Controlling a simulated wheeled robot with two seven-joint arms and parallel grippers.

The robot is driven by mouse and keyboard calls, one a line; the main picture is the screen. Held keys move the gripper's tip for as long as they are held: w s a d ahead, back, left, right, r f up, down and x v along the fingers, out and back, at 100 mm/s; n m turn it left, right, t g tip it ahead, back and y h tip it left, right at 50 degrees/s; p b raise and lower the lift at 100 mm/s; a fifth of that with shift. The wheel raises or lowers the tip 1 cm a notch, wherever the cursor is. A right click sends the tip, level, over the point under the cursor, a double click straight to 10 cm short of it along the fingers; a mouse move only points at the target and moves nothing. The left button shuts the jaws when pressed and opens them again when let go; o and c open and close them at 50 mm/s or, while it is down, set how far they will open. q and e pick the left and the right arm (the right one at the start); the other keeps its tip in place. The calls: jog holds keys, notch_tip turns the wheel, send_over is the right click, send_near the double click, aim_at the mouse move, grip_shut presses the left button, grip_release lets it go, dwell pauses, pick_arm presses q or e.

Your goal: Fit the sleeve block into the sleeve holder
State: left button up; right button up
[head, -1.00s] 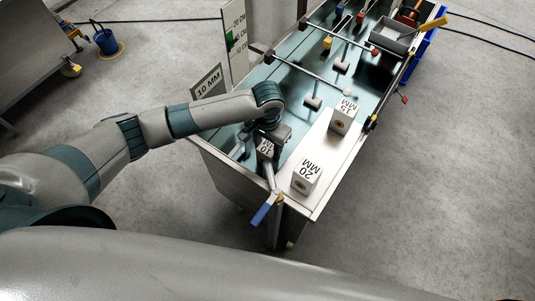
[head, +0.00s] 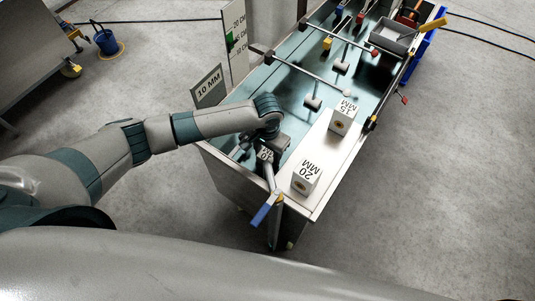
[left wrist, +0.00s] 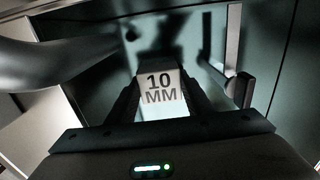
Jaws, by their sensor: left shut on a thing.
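The sleeve block is a white cube marked 10 MM. It shows in the head view (head: 265,156) at the near left end of the bench and in the left wrist view (left wrist: 161,100). My left gripper (left wrist: 162,92) is shut on it, with a dark finger on each side. In the head view my left gripper (head: 268,149) is over the bench, just behind the blue-handled lever. I cannot make out the sleeve holder clearly; the gripper and block cover that area. My right gripper is not in view.
A 20 MM block (head: 306,178) and a 15 MM block (head: 344,116) stand on the bench's right metal ledge (head: 326,142). A blue lever handle (head: 264,210) juts out at the near corner. Rods cross the bench farther back. A 10 MM sign (head: 208,87) stands at the left edge.

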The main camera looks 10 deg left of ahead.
pick_arm(q)
jog(key=shift+f, duration=0.1)
jog(key=o, duration=1.3)
jog(key=shift+r, duration=0.6)
notch_tip(320, 180, up, 11)
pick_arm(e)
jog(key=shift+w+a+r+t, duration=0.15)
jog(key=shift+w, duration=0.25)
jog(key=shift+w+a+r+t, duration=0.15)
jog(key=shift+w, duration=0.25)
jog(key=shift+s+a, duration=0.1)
